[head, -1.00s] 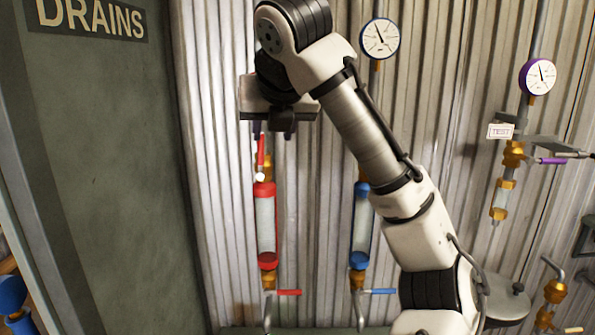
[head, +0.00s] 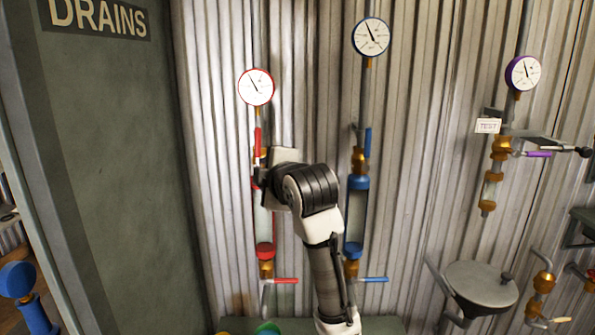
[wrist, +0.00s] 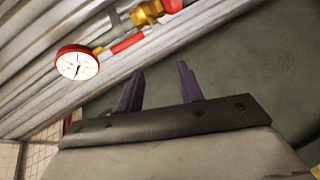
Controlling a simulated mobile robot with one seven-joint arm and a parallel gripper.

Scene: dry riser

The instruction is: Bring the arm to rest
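My gripper (wrist: 159,88) shows two dark fingers standing apart with nothing between them in the wrist view. The arm's end covers part of the red sight tube (head: 264,222). The upper red handle (head: 258,142) stands upright just above it. I cannot tell from these views whether the gripper touches the red line.
A red-rimmed gauge (head: 255,87) and a blue-rimmed gauge (head: 371,36) hang on the corrugated wall. The blue tube (head: 356,215) stands right of the arm. Further right are a purple-handled valve (head: 537,154) and a round grey lid (head: 481,285). A green panel (head: 110,170) stands left.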

